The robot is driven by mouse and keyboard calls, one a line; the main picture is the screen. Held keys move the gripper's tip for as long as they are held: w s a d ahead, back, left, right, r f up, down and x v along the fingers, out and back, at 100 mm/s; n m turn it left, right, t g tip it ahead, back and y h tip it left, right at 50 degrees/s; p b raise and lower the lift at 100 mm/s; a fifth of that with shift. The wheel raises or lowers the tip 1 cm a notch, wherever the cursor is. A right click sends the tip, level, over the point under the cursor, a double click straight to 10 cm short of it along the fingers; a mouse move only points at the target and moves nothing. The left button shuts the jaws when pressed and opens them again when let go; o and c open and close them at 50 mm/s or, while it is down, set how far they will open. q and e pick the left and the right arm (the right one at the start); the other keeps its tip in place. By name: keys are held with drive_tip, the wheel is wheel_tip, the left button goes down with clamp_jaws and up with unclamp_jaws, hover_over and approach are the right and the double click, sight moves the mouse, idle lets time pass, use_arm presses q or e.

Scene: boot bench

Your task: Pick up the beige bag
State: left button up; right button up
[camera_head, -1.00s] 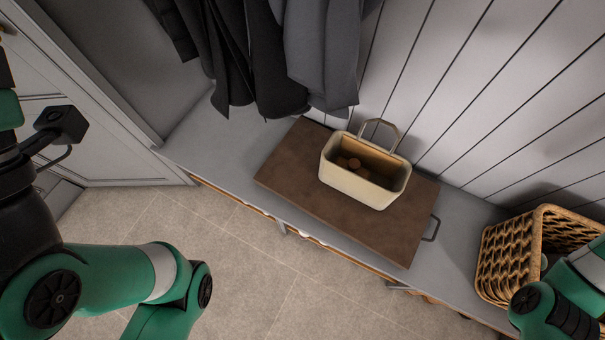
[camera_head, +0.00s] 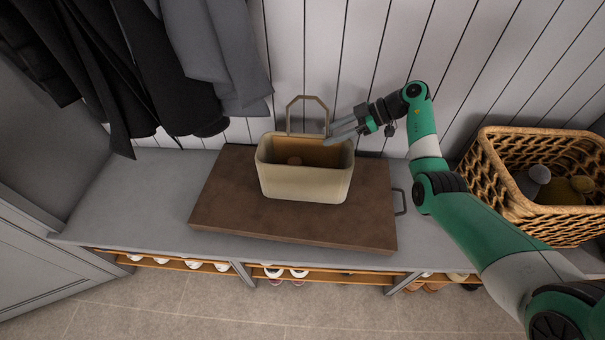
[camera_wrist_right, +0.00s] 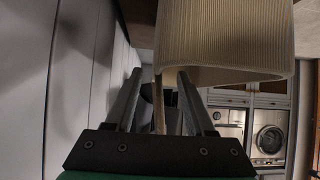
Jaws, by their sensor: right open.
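The beige bag (camera_head: 304,181) stands upright and open-topped on a brown board on the bench. Its handle (camera_head: 307,100) stands up from the rim at the wall side. A round brown item lies inside. My right gripper (camera_head: 338,131) is at the bag's right rear, near the rim and the foot of the handle. In the right wrist view, the ribbed bag (camera_wrist_right: 222,40) fills the upper middle. The open fingers (camera_wrist_right: 160,92) point toward it, and a thin beige strip of handle shows between them. Contact cannot be told. My left gripper is out of view.
The brown board (camera_head: 250,222) has a metal handle at its right end. A wicker basket (camera_head: 540,225) with round items stands right of it. Dark coats (camera_head: 140,70) hang at the left. The plank wall is close behind the bag. Shoes sit on shelves below.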

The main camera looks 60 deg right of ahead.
sight(306, 145)
drive_tip(key=shift+x, duration=0.85)
drive_tip(key=shift+w+f+b, duration=0.15)
drive_tip(key=shift+f+b, duration=0.1)
drive_tip(key=shift+b, duration=0.25)
drive_tip(key=b+x, duration=0.3)
drive_tip(key=x, duration=0.1)
drive_tip(key=shift+f, duration=0.2)
drive_tip(key=shift+w+a, duration=0.1)
drive_tip(key=shift+w, duration=0.15)
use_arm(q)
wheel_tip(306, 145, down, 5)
use_arm(e)
drive_tip(key=shift+r, duration=0.1)
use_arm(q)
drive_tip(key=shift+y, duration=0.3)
use_arm(e)
clamp_jaws()
